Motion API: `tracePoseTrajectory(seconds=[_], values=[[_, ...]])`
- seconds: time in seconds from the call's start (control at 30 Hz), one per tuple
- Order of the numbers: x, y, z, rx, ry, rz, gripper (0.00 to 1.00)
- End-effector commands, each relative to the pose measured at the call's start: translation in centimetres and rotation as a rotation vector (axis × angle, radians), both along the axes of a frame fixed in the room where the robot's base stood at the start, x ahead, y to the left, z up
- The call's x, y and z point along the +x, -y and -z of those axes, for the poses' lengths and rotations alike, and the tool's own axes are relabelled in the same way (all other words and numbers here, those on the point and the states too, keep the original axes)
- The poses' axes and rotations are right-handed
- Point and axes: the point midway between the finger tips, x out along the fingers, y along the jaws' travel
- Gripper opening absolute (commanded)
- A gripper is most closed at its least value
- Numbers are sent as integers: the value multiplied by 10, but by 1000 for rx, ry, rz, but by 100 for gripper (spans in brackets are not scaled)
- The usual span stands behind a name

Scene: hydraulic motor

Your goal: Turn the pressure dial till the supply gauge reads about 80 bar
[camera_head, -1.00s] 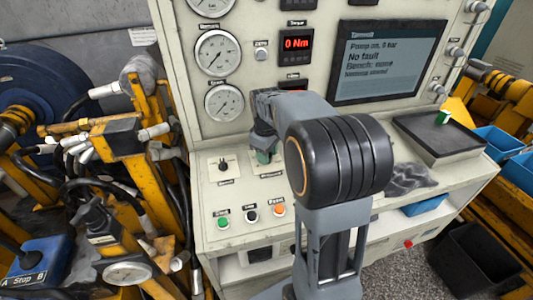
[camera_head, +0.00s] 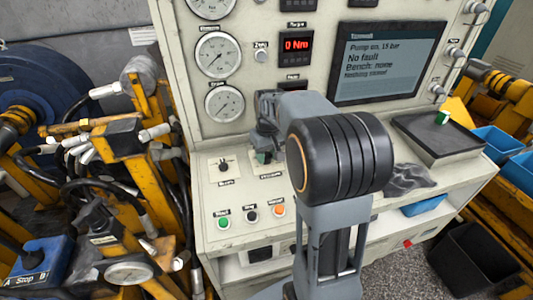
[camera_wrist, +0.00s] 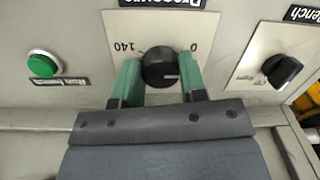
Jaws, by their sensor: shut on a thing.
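The black pressure dial (camera_wrist: 160,70) is between the green fingertips of my gripper (camera_wrist: 158,82) in the wrist view, and the jaws are shut on it. Its pale mark points right. The upside-down scale plate (camera_wrist: 160,30) has 0 on the right and 140 on the left. In the head view my gripper (camera_head: 264,156) is down at the panel and hides the dial. The screen (camera_head: 388,62) reads "Pump on, 15 bar" and "No fault". Round gauges stand on the left: a middle one (camera_head: 219,55), a lower one (camera_head: 224,103) and a cut-off top one (camera_head: 211,6); their labels are too small to read.
The bench selector knob (camera_wrist: 284,71) is right of the dial in the wrist view, and a green button (camera_wrist: 44,63) is left. The console shelf carries a dark tray (camera_head: 440,134) and a grey cloth (camera_head: 408,178). Yellow stands with hoses (camera_head: 120,140) crowd the left side.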

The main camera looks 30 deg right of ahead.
Motion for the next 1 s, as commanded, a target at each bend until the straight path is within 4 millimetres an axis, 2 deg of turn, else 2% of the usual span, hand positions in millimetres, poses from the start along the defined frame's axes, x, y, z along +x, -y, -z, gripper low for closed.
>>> tracePoseTrajectory(seconds=[1.0], values=[[0,-2,-1,148,32,953,15]])
